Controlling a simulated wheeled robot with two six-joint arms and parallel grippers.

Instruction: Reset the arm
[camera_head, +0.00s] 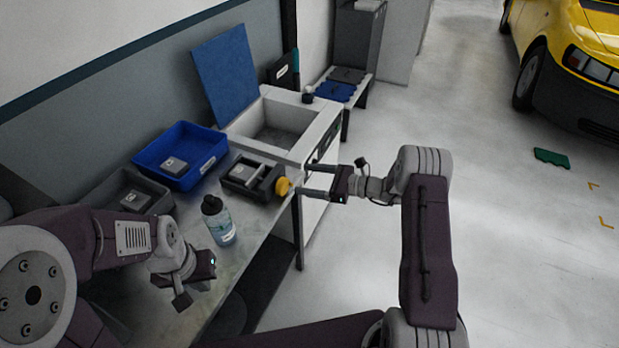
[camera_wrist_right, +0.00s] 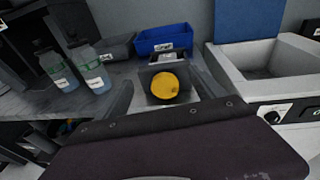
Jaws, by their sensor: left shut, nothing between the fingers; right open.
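My right gripper (camera_head: 304,181) is open, with its two fingers pointing left toward a round yellow knob (camera_head: 283,187) on a dark grey box (camera_head: 250,178) at the bench edge. In the right wrist view the yellow knob (camera_wrist_right: 165,86) shows between the two spread fingers; I cannot tell whether they touch it. My left gripper (camera_head: 196,289) is shut and empty, low over the front part of the bench, below a clear bottle with a black cap (camera_head: 220,222).
On the bench (camera_head: 235,262) stand a blue bin (camera_head: 183,157) and a grey bin (camera_head: 122,192). Beyond is a white basin unit (camera_head: 283,118) with a raised blue panel (camera_head: 227,74). A yellow car (camera_head: 580,55) and green piece (camera_head: 551,158) are right. The floor between is mostly clear.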

